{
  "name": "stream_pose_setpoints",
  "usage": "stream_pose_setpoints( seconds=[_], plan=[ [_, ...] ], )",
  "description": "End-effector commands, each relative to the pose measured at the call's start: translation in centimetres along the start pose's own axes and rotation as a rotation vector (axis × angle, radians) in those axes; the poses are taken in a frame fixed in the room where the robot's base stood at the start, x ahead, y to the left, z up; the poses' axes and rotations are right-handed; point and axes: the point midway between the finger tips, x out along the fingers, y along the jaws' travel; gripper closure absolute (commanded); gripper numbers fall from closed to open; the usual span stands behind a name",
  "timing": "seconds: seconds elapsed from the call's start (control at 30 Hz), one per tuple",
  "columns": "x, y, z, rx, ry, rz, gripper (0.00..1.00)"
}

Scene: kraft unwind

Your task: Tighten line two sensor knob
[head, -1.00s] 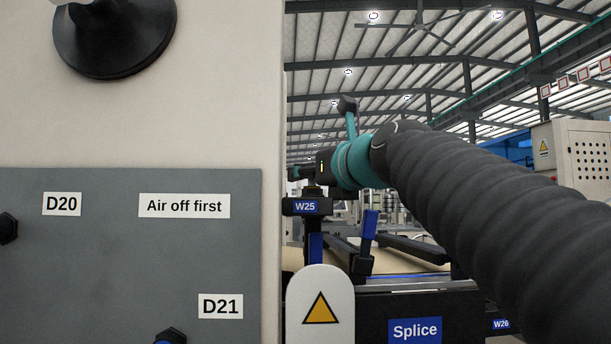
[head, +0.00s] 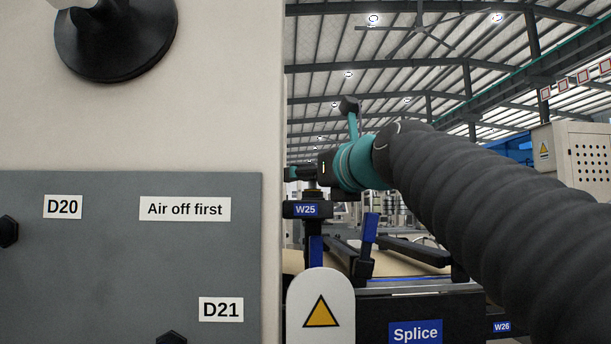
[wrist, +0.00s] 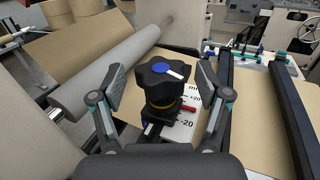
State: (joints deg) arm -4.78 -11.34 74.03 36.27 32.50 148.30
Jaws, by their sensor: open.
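A black lobed knob (wrist: 166,82) with a blue cap and a white mark stands in the middle of the wrist view. A yellow-orange ring shows under it, above a dark block. My gripper (wrist: 163,88) is open, with one finger on each side of the knob and visible gaps between. In the head view my gripper (head: 312,172) is at the end of the arm, just above the W25 label (head: 306,210). The knob is hard to make out there.
A white scale plate (wrist: 186,122) with a red pointer (wrist: 188,108) lies beside the knob. A grey roller (wrist: 112,72) and brown paper lie to the left, dark rails (wrist: 284,110) to the right. A pale machine wall (head: 220,80) fills the head view's left.

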Motion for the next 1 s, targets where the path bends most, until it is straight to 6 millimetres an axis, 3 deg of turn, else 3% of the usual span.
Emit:
stream_pose_setpoints(
  seconds=[0.53, 0.73, 1.0],
  plan=[
    [-9.7, 0.0, 0.1, -0.001, -0.004, -0.004, 0.24],
    [-11.3, 0.0, 0.1, -0.001, -0.003, -0.002, 0.24],
    [-11.6, 0.1, 0.1, -0.001, -0.003, 0.000, 0.24]
  ],
)
